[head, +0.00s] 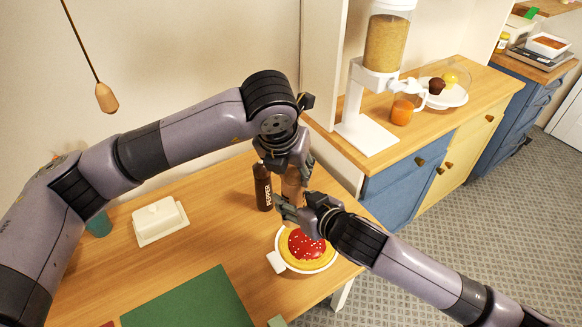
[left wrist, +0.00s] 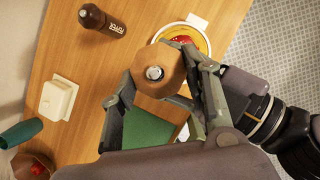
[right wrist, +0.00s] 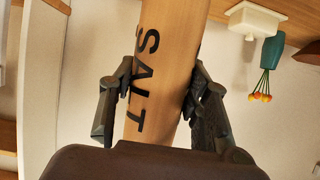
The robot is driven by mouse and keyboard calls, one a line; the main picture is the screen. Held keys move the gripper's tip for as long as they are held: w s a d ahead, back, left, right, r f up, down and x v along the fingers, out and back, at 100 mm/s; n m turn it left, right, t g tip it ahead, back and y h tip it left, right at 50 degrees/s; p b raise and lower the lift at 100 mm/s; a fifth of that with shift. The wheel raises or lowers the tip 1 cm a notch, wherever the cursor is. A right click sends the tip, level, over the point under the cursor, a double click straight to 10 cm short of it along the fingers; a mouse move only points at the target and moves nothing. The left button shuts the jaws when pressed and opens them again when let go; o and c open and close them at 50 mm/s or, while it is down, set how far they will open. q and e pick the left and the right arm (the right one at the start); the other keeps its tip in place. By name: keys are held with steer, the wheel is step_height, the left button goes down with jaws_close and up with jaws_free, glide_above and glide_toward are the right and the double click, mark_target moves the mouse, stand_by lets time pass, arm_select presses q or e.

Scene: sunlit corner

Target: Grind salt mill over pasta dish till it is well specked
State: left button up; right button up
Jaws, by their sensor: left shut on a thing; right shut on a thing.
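The salt mill (head: 291,184) is light wood, upright, held above the pasta dish by both grippers. My left gripper (head: 298,160) is shut on its top; the left wrist view shows the round brown cap with a metal knob (left wrist: 154,73) between the fingers. My right gripper (head: 291,208) is shut on the body lower down; the right wrist view shows the word SALT on the mill (right wrist: 160,75) between its fingers. The pasta dish (head: 301,262) is a white handled dish with yellow pasta and red sauce carrying several white specks. My right gripper hides its far edge.
A dark pepper mill (head: 263,188) stands just left of the salt mill. A white butter dish (head: 159,220) and a green mat (head: 185,302) lie further left. A counter (head: 430,120) with a grain dispenser stands behind right.

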arm_select(q)
steer(key=m+h, duration=0.1)
steer(key=m, duration=0.1)
steer(key=m+g+h, duration=0.1)
steer(key=m, duration=0.4)
steer(key=m+g+h, duration=0.1)
steer(key=m, duration=0.1)
steer(key=shift+s+d+m, duration=0.1)
steer(key=shift+d+m, duration=0.1)
steer(key=shift+m, duration=0.1)
steer(key=m+g, duration=0.1)
steer(key=m, duration=0.1)
steer(key=m+g, duration=0.1)
steer(key=m, duration=0.2)
steer(key=shift+r+g+h, duration=0.1)
steer(key=shift+g+h, duration=0.2)
steer(key=m+g, duration=0.1)
steer(key=m, duration=0.2)
steer(key=shift+a+m+g, duration=0.15)
steer(key=shift+m+g, duration=0.25)
steer(key=shift+m, duration=0.6)
steer(key=o, duration=1.2)
